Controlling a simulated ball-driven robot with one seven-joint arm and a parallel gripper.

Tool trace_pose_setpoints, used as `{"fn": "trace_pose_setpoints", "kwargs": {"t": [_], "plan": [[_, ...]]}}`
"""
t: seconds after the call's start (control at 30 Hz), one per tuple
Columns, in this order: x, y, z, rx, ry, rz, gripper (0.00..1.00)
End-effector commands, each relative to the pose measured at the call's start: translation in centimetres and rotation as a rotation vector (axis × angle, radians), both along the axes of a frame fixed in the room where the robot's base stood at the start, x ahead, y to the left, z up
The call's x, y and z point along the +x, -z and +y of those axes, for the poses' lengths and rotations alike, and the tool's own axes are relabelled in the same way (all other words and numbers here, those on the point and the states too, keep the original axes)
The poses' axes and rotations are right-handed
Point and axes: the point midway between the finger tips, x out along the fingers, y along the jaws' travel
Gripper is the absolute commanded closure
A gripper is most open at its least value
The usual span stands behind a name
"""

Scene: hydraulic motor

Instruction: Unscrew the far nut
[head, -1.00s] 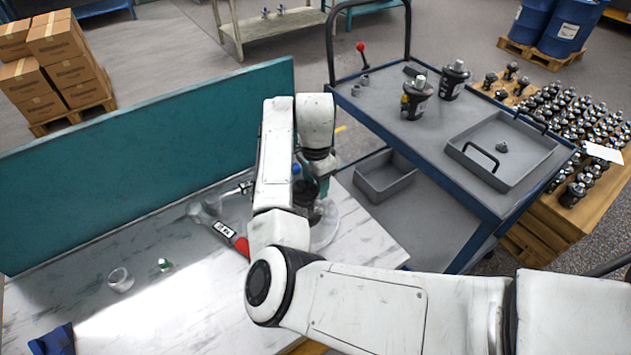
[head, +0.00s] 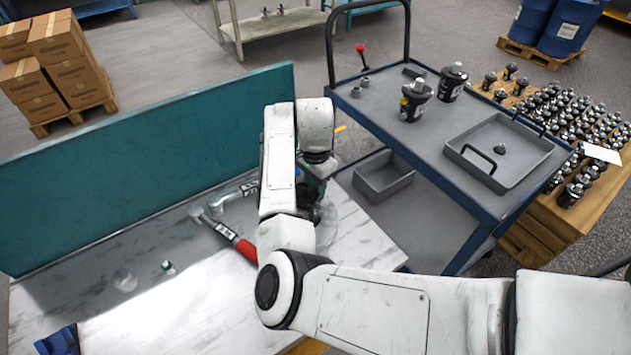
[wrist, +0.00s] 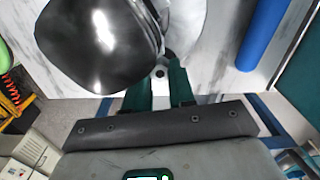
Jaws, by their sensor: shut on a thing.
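In the wrist view my gripper (wrist: 162,82) has its two dark green fingers close together, shut on a small part at their tips that I take to be the nut (wrist: 160,72). Most of that part is hidden between the fingers. The glossy black rounded body of the motor (wrist: 100,45) is right beside the fingertips, at upper left. In the head view the dark motor (head: 327,212) shows only in part on the worktable, behind my white arm. My arm hides the nuts and fingertips there, so I cannot tell near from far nut.
A blue-grey cart (head: 410,145) with a tray (head: 500,150) stands at right. A blue cylinder (wrist: 262,35) lies near my gripper.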

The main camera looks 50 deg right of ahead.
Motion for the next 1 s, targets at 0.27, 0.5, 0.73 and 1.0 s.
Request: {"fn": "trace_pose_setpoints", "kwargs": {"t": [0.27,0.5,0.73,1.0], "plan": [[-0.09,-0.33,-0.03,0.001,-0.158,0.003,1.0],[-0.04,-0.37,-0.05,-0.001,-0.296,0.0,1.0],[-0.01,-0.1,0.0,0.0,-0.361,0.0,1.0],[0.0,-0.1,0.0,0.0,-0.363,-0.001,1.0]]}}
